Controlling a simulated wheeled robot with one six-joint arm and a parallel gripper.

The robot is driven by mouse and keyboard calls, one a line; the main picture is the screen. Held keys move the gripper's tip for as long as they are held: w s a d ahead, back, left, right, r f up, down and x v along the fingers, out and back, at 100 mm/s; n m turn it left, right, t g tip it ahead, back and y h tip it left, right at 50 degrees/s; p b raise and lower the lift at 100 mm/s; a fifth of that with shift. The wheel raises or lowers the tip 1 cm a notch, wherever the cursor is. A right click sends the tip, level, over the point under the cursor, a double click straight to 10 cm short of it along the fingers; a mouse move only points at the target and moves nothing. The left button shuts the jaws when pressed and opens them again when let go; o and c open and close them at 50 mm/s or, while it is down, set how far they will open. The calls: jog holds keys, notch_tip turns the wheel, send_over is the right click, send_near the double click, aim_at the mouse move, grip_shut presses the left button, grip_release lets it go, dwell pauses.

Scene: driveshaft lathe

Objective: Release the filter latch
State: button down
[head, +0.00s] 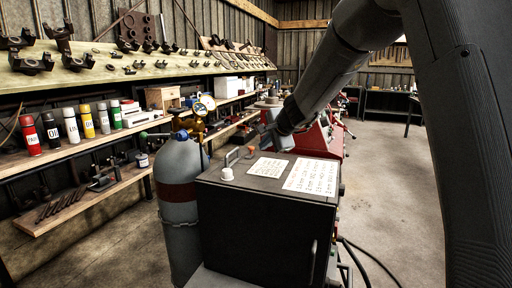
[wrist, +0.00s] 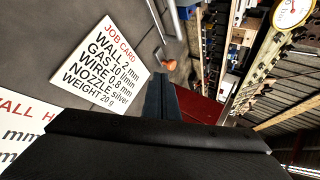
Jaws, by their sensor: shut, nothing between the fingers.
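I cannot single out a filter latch in either view. A dark box-shaped machine (head: 265,220) stands in the middle of the head view. Its top carries a white knob (head: 227,174), a metal handle (head: 232,156) and a small orange part (head: 251,150). The orange part (wrist: 167,64) and the handle (wrist: 172,22) also show in the wrist view. My gripper (head: 268,140) is shut and empty, just above the far part of the top. Its dark body covers the lower middle of the wrist view, and whether the tips touch anything cannot be told.
Two paper cards lie on the machine top, one a job card (wrist: 108,62). A grey gas cylinder (head: 180,190) with a gauge stands close at left. Shelves with bottles line the left wall. A red machine (head: 318,140) stands behind; floor at right is open, with cables.

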aim_at(253, 149)
jog(key=p+x, duration=0.1)
jog(key=x, duration=0.4)
jog(key=shift+w+a+r+p, duration=0.15)
jog(key=shift+w+r+p, duration=0.05)
jog(key=shift+w+p, duration=0.15)
jog(key=shift+w+a+f+p, duration=0.15)
jog(key=shift+w+a+p, duration=0.1)
jog(key=shift+w+p, duration=0.25)
jog(key=shift+w+a+f+p, duration=0.1)
jog(key=shift+w+a+p, duration=0.15)
jog(key=shift+w, duration=0.35)
jog(key=shift+d, duration=0.1)
